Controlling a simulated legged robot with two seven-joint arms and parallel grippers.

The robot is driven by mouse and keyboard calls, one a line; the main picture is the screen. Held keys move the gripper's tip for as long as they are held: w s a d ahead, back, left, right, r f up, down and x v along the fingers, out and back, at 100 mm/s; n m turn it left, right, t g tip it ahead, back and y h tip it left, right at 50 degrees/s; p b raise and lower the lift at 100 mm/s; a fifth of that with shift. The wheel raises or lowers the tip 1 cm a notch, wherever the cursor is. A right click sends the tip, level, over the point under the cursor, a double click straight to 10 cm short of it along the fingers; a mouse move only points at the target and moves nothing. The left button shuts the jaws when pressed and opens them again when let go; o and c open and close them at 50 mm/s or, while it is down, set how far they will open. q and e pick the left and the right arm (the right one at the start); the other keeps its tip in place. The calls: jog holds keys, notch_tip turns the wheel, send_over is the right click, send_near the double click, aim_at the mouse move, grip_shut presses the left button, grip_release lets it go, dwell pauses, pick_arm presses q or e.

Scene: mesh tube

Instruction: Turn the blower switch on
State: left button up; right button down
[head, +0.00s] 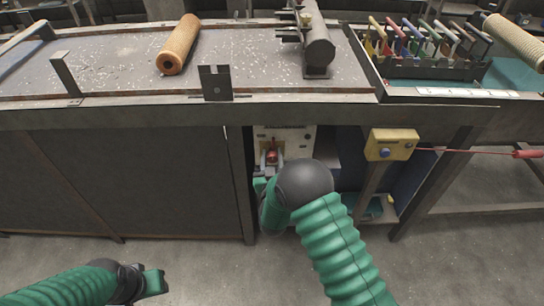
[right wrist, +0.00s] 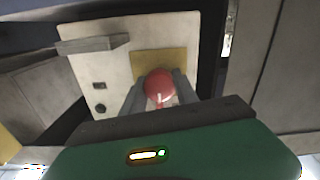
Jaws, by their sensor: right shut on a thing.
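The blower switch is a red round knob (head: 272,156) on a pale panel (head: 298,142) under the table. In the right wrist view the knob (right wrist: 158,88) stands in front of a yellow plate (right wrist: 183,60) on the panel. My right gripper (right wrist: 160,92) has its two grey fingers on either side of the knob and is shut on it. In the head view my right arm hides the lower part of the panel. My left gripper (head: 153,283) is low at the left, far from the switch; its fingers are not clear.
The table (head: 120,65) above carries an orange mesh tube (head: 178,45) and a dark clamp fixture (head: 318,45). A yellow box with a blue button (head: 391,145) hangs right of the panel. A table leg (head: 240,185) stands close left of my right gripper.

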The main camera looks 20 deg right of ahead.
jog(key=m+b, duration=0.1)
jog(key=m, duration=0.3)
jog(key=shift+f+m, duration=0.15)
jog(key=shift+m, duration=0.15)
jog(key=m+b, duration=0.1)
jog(key=m, duration=0.3)
jog(key=shift+d+f+m+b, duration=0.1)
jog(key=shift+m+b, duration=0.2)
jog(key=m+b, duration=0.1)
jog(key=m, duration=0.3)
jog(key=shift+s+f, duration=0.1)
jog(key=shift+m+b, duration=0.8)
jog(key=shift+m, duration=1.2)
jog(key=c, duration=0.9)
grip_release()
jog(key=shift+d, duration=0.1)
jog(key=shift+c, duration=0.2)
